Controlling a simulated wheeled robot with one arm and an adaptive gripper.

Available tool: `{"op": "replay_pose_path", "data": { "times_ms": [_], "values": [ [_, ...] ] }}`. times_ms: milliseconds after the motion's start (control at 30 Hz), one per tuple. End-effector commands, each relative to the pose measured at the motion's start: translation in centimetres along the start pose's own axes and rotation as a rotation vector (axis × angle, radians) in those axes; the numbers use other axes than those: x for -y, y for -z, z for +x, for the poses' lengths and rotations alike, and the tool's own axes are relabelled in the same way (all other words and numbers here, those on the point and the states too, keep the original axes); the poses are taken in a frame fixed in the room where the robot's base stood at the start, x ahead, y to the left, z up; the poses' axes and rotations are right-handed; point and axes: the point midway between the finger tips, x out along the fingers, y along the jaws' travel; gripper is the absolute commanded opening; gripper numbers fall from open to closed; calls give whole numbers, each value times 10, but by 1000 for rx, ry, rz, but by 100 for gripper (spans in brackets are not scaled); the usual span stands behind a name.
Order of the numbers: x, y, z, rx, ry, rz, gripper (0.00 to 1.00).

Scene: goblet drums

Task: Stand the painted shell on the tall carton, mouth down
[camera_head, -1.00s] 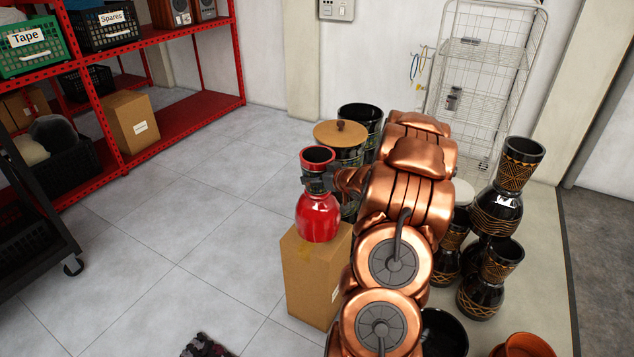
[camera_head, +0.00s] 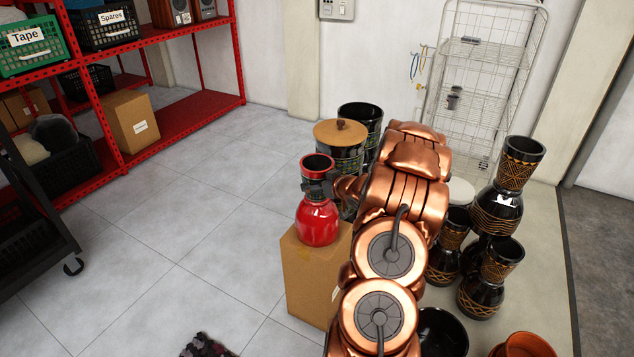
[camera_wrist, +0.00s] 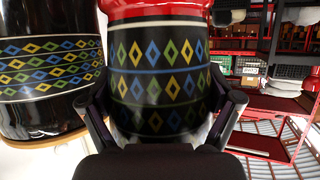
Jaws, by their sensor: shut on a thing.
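The painted shell (camera_head: 318,223) is a glossy red goblet drum shell with a dark waist. It is upright in the head view, its narrow open end up and its wide bowl down over the top of the tall carton (camera_head: 308,276). Whether it touches the carton I cannot tell. My gripper (camera_head: 318,189) is shut around the waist. In the wrist view, my gripper's two dark fingers (camera_wrist: 163,112) flank a black band with blue, green and yellow diamonds on the shell (camera_wrist: 155,75). The shell's underside is hidden.
A black drum with a wooden lid (camera_head: 340,131) stands close behind the carton, with another black drum (camera_head: 360,122) beyond it. Black carved drums (camera_head: 497,215) stand right of my arm. A red shelf rack (camera_head: 185,125) is at left.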

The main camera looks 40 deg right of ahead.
Motion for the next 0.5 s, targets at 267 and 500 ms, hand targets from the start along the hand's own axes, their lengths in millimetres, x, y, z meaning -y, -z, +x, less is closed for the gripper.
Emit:
{"op": "replay_pose_path", "data": {
  "times_ms": [267, 500],
  "values": [
    [0, 0, 0, -1, 0, -1, 100],
    [0, 3, -1, -1, 0, -1, 100]
  ]
}}
